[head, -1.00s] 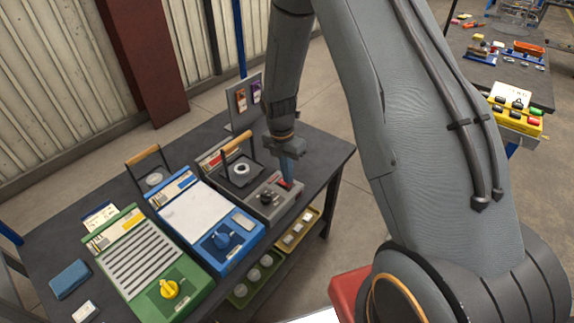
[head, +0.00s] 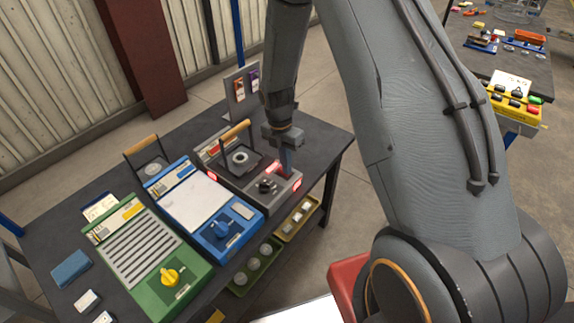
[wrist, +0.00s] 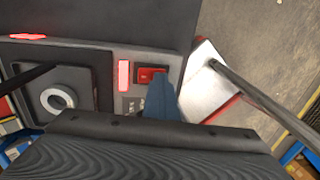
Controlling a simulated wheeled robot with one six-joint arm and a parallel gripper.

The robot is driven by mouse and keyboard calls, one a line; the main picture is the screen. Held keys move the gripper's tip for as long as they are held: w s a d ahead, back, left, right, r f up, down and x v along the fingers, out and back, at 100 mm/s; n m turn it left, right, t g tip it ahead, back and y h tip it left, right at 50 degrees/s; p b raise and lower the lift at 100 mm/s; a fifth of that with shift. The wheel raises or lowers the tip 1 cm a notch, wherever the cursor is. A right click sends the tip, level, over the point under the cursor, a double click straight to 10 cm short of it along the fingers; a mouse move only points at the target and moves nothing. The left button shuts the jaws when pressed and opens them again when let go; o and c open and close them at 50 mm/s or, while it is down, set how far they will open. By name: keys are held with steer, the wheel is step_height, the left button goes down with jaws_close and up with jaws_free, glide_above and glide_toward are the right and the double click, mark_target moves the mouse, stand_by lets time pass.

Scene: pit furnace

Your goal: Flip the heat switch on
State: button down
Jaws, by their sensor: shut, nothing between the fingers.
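The heat switch (wrist: 150,75) is a red rocker on the grey furnace unit (head: 228,183), seen in the wrist view. A red light (wrist: 124,75) glows beside it. The furnace's round opening (head: 240,158) lies behind, with a raised wooden handle (head: 235,132).
A blue unit (head: 205,208) and a green unit (head: 150,260) stand to the left on the dark table (head: 318,150). A panel with cards (head: 242,95) stands behind the furnace. The table's right end is clear.

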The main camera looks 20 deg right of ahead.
steer(key=shift+w+a, duration=0.5)
steer(key=shift+w, duration=0.15)
steer(key=shift+d+r, duration=0.1)
steer(key=shift+r, duration=0.3)
step_height(320, 180, up, 13)
steer(key=w+a, duration=0.1)
steer(key=shift+w+r+b, duration=0.15)
steer(key=shift+b, duration=0.2)
steer(key=shift+s+d+b, duration=0.45)
steer(key=shift+s+b, duration=0.2)
steer(key=shift+b, duration=0.6)
